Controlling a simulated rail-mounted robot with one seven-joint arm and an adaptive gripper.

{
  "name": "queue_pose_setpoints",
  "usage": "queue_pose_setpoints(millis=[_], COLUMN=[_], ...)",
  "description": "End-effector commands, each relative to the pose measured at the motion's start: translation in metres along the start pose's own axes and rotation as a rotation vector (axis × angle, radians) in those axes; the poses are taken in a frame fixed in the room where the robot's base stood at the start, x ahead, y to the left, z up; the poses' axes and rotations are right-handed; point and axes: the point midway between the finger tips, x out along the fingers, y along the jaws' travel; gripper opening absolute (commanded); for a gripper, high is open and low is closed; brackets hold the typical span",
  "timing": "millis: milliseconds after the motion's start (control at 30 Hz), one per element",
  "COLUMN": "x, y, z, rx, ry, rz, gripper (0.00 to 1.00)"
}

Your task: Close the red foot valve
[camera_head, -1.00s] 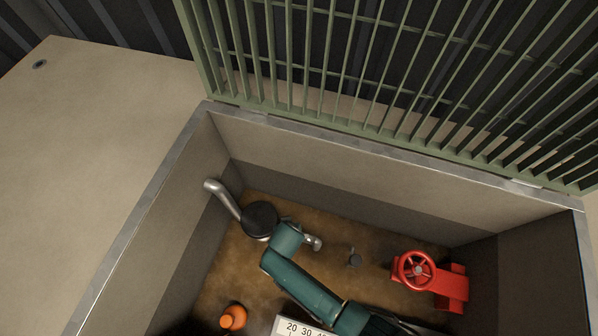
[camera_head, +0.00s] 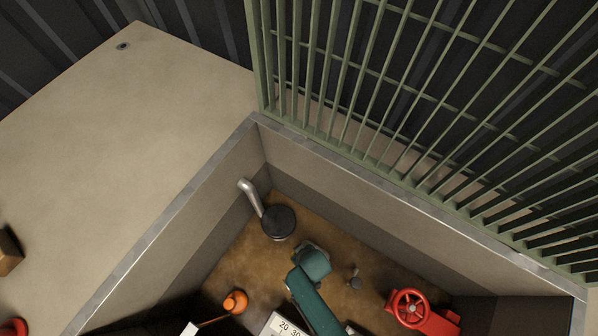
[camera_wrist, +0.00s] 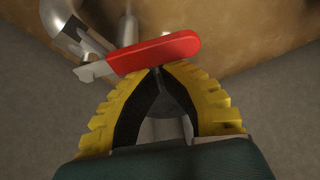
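In the wrist view, a red lever handle (camera_wrist: 160,54) with a bare metal end lies across the front of my gripper (camera_wrist: 157,72). The yellow-and-black fingers come together at their tips, just at the handle's near edge. I cannot tell whether they touch it. Silver pipework (camera_wrist: 72,30) shows behind the handle. In the head view, a red handwheel valve (camera_head: 411,308) stands at the right of the pit, apart from my arm. The pictures do not settle which red part is the foot valve. My teal arm reaches into the pit and hides the gripper there.
Pit walls (camera_head: 345,187) surround the work area. A raised green grating (camera_head: 385,110) stands behind. A black disc (camera_head: 278,222) with a silver pipe (camera_head: 250,195), an orange part (camera_head: 235,302) and a white scale plate (camera_head: 285,325) are in the pit. A brown box (camera_head: 8,250) sits at far left.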

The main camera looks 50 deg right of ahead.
Motion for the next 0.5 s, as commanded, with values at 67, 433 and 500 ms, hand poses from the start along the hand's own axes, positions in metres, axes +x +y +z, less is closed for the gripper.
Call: queue_pose_setpoints(millis=[67,433,500], x=[-0.003,-0.005,-0.005], y=[-0.002,-0.004,-0.004], z=[0.005,0.015,0.016], rx=[0.000,0.002,0.002], ry=[-0.004,-0.003,-0.004], rz=[0.000,0.001,0.001], gripper=[0.00,0.00,0.00])
